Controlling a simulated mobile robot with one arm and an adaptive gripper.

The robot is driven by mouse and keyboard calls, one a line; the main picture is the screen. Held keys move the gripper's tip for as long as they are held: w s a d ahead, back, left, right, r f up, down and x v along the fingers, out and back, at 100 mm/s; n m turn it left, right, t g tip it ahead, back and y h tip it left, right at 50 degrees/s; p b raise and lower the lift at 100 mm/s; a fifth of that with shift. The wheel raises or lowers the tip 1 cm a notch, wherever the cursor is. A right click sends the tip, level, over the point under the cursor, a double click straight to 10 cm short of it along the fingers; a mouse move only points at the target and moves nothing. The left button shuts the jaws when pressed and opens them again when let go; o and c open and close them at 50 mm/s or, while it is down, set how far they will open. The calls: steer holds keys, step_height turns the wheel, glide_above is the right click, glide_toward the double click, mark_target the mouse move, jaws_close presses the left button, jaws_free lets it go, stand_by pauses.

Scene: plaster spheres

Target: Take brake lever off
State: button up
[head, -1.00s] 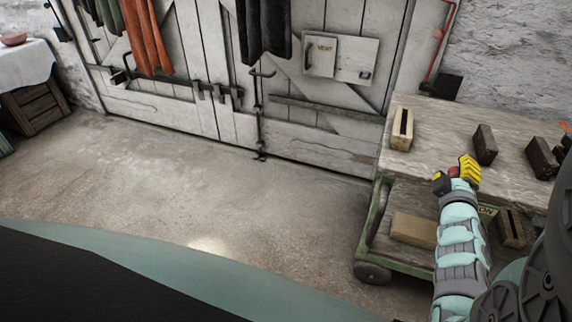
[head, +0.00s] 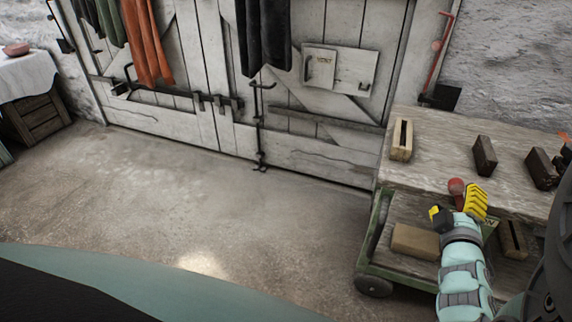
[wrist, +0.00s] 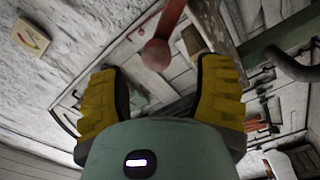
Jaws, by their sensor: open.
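The brake lever (wrist: 172,16) is a red bar ending in a red ball knob. In the head view its knob (head: 456,186) shows at the front edge of the wooden cart (head: 440,128); the rest of the lever is hidden or too small to make out there. My gripper (head: 458,209) has yellow ridged fingers and is open and empty, just in front of and below the knob. In the wrist view the knob lies between and beyond the fingertips of my gripper (wrist: 163,76), with no visible contact.
Slotted wooden blocks stand on the cart top, one (head: 401,140) at its left. A brown block (head: 415,242) lies on the lower shelf. The cart has a green frame and a wheel (head: 373,285). White plank doors (head: 180,130) stand behind. The floor (head: 230,220) left of the cart is clear.

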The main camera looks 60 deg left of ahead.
steer(key=shift+v, duration=2.65)
